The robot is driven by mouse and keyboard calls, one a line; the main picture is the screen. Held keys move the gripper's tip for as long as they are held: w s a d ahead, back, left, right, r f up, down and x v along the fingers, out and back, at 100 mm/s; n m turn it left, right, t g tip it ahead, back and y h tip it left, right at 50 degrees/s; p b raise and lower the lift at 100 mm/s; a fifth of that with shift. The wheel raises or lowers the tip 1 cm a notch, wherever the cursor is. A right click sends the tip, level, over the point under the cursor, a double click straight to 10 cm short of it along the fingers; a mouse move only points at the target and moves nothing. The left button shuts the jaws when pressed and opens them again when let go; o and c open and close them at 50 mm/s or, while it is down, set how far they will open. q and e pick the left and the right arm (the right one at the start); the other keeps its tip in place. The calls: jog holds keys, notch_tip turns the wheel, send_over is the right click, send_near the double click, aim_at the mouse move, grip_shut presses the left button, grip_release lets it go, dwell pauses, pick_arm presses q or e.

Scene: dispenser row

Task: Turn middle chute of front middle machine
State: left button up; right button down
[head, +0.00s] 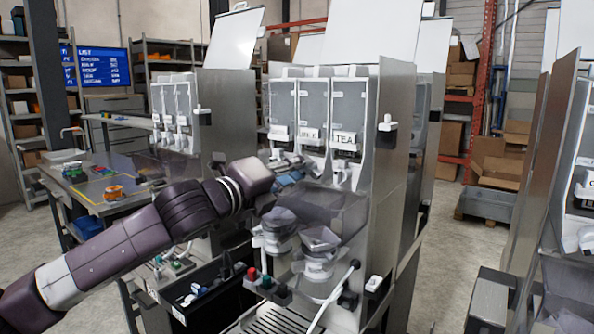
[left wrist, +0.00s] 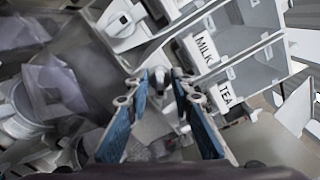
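The front middle machine (head: 388,150) stands in the centre of the head view, with three chute compartments side by side. The middle chute (head: 313,120) has a label partly legible as MILK, and the right chute (head: 346,120) reads TEA. My left gripper (head: 298,172) is in front of the machine, below the MILK label. In the left wrist view its blue-padded fingers (left wrist: 165,85) are apart, with a small grey-white chute part between the tips. Contact cannot be told. My right gripper is out of view.
A lever (head: 335,295) rises at front right. Another dispenser (head: 177,110) stands behind left, and one stands at the right edge.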

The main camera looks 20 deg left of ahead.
pick_arm(q)
grip_shut()
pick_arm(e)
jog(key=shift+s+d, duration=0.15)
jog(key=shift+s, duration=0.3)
pick_arm(q)
jog(key=shift+n, duration=0.3)
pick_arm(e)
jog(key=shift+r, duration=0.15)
pick_arm(q)
jog(key=n+p, duration=0.2)
jog(key=n, duration=0.3)
jog(key=n+p, duration=0.3)
jog(key=n, duration=0.3)
jog(key=shift+f+n, duration=0.2)
jog(key=shift+n, duration=0.1)
jog(key=n+p, duration=0.2)
jog(key=n, duration=0.3)
jog(key=shift+d, duration=0.15)
jog(key=n+p, duration=0.3)
jog(key=n, duration=0.3)
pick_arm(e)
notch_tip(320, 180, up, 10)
pick_arm(q)
jog(key=shift+n, duration=0.4)
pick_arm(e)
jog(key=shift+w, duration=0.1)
